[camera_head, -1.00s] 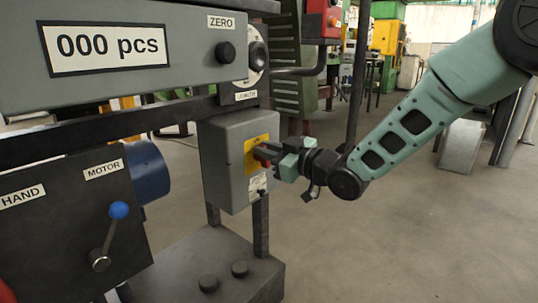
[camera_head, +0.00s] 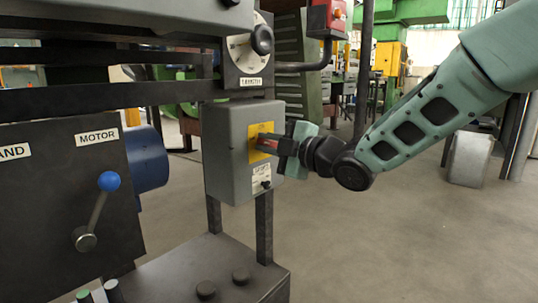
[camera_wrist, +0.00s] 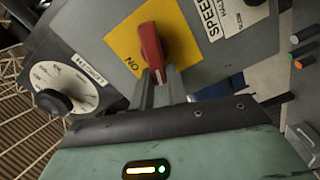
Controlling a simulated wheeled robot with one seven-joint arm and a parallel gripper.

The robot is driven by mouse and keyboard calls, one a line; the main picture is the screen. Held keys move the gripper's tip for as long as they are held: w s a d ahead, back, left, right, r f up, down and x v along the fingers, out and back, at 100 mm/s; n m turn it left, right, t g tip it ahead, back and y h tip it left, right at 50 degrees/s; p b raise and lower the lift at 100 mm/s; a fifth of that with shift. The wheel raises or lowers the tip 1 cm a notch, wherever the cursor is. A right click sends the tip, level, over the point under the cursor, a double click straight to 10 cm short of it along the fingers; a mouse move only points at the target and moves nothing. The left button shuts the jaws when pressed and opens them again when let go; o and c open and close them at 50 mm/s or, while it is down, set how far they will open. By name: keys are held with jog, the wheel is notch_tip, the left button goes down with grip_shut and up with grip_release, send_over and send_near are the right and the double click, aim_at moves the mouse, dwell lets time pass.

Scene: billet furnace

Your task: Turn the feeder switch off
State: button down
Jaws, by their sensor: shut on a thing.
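The feeder switch is a red handle (camera_wrist: 151,46) on a yellow plate (camera_wrist: 122,42), which carries the word "ON". The plate also shows in the head view (camera_head: 256,130), on the right face of a grey box (camera_head: 228,150). My gripper (camera_wrist: 160,84) is shut on the lower end of the red handle. In the head view my gripper (camera_head: 274,144) reaches the plate from the right and mostly hides the handle. The handle stands nearly upright in the wrist view.
A dial with a black knob (camera_head: 262,40) sits above the box. A small black knob (camera_head: 265,184) and a white label lie below the plate. A lever with a blue ball (camera_head: 109,181) stands at left. A red box (camera_head: 327,18) hangs above right.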

jog(key=shift+s+f+n+b, duration=0.1)
jog(key=shift+f+n+b, duration=0.2)
jog(key=shift+n+b, duration=0.65)
jog(key=shift+f+n+b, duration=0.25)
jog(key=shift+n+b, duration=0.65)
jog(key=shift+n, duration=0.05)
jog(key=c, duration=1.4)
grip_release()
jog(key=shift+r, duration=0.1)
jog(key=shift+p+v, duration=2.7)
jog(key=shift+v, duration=6)
jog(key=shift+a, duration=0.1)
